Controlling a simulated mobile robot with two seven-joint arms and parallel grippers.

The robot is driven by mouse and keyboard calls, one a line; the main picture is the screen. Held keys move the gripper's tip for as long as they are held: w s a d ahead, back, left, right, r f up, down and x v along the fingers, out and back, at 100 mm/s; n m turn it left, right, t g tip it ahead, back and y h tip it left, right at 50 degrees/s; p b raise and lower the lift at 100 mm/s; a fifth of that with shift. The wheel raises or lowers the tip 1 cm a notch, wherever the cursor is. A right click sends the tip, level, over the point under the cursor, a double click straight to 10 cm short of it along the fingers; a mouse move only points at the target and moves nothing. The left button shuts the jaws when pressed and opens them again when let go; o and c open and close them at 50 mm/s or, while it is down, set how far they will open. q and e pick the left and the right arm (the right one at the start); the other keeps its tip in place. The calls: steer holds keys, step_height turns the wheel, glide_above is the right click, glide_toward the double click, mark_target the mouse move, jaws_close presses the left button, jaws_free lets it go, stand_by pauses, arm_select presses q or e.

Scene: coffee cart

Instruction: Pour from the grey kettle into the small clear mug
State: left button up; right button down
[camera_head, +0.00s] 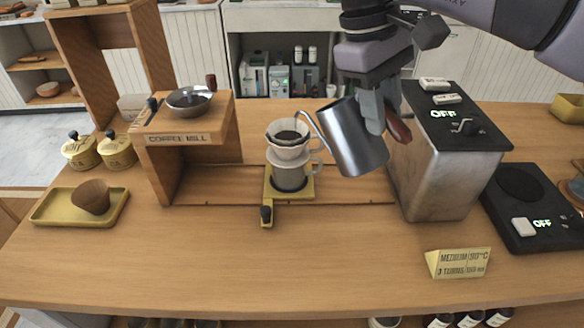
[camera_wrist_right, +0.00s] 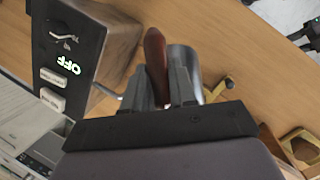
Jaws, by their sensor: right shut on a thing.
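The grey kettle (camera_head: 352,140) is held in the air, tilted to the left, in the middle of the head view. My right gripper (camera_head: 382,118) is shut on its brown handle, which shows between the fingers (camera_wrist_right: 168,88) in the right wrist view. The kettle's spout tip is just above the white dripper (camera_head: 287,135), which has a filter with dark contents. The dripper sits on the small clear mug (camera_head: 289,177), upright on a yellow stand (camera_head: 305,188). I cannot tell whether water flows. My left gripper is out of view.
A metal box (camera_head: 440,165) with an OFF display stands right of the kettle. A wooden coffee mill stand (camera_head: 185,140) is to the left, near a yellow tray (camera_head: 50,210) with a brown cup (camera_head: 92,197). A sign (camera_head: 459,262) stands at front right. The front middle counter is clear.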

stand_by(0.4)
steer(key=shift+s+d+f+t+y+b, duration=0.2)
steer(key=shift+f+b, duration=0.25)
steer(key=shift+b, duration=0.5)
steer(key=shift+s+d+f+t+y+b, duration=0.1)
steer(key=shift+f+t+y+b, duration=0.2)
steer(key=shift+b, duration=0.6)
steer(key=shift+w+a+r+h+p, duration=0.15)
steer(key=shift+r+h+p, duration=0.15)
steer(key=shift+p, duration=1.15)
steer(key=shift+w+a+r+g+p, duration=0.1)
steer(key=shift+r+g+p, duration=0.3)
steer(key=shift+p, duration=0.05)
steer(key=shift+w+a+r+h, duration=0.1)
steer(key=shift+r+h, duration=0.15)
steer(key=shift+h, duration=0.05)
